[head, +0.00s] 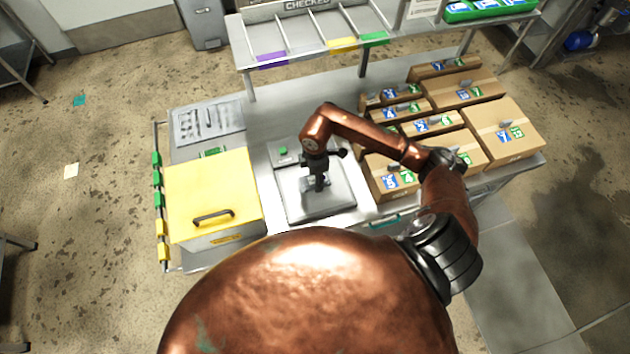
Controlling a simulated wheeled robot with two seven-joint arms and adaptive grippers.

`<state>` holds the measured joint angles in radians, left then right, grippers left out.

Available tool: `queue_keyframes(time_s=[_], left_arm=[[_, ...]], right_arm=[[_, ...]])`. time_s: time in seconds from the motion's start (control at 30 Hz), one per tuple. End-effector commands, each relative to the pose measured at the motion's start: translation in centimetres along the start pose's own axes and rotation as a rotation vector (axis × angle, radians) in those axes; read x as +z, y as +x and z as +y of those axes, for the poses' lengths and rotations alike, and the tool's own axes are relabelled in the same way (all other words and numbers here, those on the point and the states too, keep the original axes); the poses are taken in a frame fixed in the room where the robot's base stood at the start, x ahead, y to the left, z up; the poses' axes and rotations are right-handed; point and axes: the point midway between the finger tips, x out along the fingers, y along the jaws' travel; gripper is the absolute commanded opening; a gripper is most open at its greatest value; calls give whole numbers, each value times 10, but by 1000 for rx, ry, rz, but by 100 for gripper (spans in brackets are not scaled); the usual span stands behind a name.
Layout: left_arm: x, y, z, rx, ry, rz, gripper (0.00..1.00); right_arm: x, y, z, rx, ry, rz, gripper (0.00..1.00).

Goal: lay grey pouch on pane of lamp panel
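The lamp panel (335,208) lies in the middle of the bench as a flat grey plate with a pale frame. A small green part (283,151) sits at its far left. My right gripper (317,187) points down over the pane, near its middle. Its fingers are small and dark here, and I cannot tell whether they are open or shut. A small pale bluish patch shows around the fingertips; I cannot tell whether it is the grey pouch. I cannot make out the pouch anywhere else. My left gripper is not in view.
A yellow-lidded box (212,188) with a dark handle stands left of the panel. Several cardboard cartons (515,130) crowd the bench's right side, under my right arm. A divided shelf (310,30) runs behind. A printed sheet (205,120) lies at the back left.

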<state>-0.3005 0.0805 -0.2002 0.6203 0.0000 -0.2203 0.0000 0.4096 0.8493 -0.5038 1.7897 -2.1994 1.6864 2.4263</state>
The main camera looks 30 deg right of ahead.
Motion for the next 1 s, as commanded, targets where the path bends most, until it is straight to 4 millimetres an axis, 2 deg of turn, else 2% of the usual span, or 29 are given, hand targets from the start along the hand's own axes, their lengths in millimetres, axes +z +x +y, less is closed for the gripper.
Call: queue_keyframes(time_s=[0.3, 0.67, 0.7, 0.93, 1.0], left_arm=[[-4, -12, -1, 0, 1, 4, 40], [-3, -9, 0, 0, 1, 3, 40], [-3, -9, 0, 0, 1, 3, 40], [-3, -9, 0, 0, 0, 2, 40], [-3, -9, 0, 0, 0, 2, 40]], right_arm=[[-1, 34, 4, -2, -1, 0, 17], [-1, 40, 4, -1, -1, 0, 17], [-1, 40, 4, -1, -1, 0, 44], [-1, 39, 4, -1, -1, 0, 60], [-1, 39, 4, -1, -1, 0, 60]])
